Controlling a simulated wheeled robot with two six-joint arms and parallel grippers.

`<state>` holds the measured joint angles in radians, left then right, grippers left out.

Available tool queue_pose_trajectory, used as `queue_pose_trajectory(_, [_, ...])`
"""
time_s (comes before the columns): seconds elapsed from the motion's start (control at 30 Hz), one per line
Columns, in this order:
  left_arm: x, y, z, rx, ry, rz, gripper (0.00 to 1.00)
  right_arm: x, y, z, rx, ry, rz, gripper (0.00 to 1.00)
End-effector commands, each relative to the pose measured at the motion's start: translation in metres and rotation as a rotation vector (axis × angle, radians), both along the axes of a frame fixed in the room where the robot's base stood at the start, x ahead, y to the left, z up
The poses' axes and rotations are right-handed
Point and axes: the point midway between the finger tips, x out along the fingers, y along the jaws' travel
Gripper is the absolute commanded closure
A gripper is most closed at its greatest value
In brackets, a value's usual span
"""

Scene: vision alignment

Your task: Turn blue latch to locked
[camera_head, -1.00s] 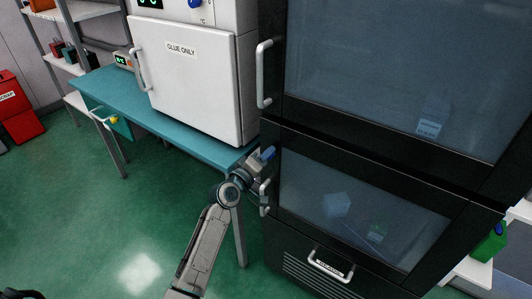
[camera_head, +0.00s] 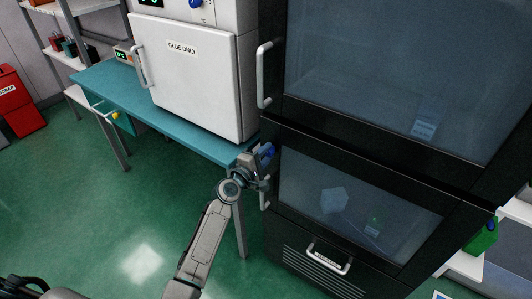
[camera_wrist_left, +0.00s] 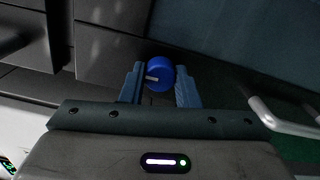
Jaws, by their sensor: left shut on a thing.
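The blue latch (camera_head: 267,151) is on the left edge of the black cabinet, by the upper corner of its lower glass door (camera_head: 350,205). My left gripper (camera_head: 261,157) reaches up to it from below and is shut on it. In the left wrist view the latch (camera_wrist_left: 161,72) is a round blue knob between the two fingers (camera_wrist_left: 160,80). A pale mark on the knob points left. In the head view the gripper partly hides the latch. My right gripper is not in view.
The door's handle (camera_head: 265,192) is just below the gripper. A teal bench (camera_head: 185,130) with a white "GLUE ONLY" oven (camera_head: 190,75) stands close on the left. Another handle (camera_head: 263,75) is above. The green floor (camera_head: 90,210) at left is clear.

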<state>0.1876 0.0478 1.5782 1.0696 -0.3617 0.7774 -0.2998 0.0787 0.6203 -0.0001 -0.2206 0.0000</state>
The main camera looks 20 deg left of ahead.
Motion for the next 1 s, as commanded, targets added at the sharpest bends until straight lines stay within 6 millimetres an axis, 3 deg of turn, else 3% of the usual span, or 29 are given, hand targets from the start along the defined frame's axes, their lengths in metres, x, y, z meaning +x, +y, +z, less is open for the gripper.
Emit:
queue_pose_trajectory(0.47, [-0.0001, 0.0000, -0.0006, -0.015, 0.006, 0.000, 0.94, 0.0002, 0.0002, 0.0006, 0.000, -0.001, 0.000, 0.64])
queue_pose_trajectory(0.5, [-0.0001, 0.0000, -0.0006, -0.014, 0.005, 0.000, 0.68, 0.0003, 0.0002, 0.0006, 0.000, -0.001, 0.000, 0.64])
queue_pose_trajectory(0.6, [-0.0001, 0.0000, -0.0005, -0.014, 0.005, 0.000, 0.50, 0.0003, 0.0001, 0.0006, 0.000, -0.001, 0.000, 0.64])
queue_pose_trajectory(1.0, [-0.0094, 0.0033, -0.0012, -0.012, 0.005, 0.000, 0.50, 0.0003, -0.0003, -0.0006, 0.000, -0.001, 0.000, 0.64])
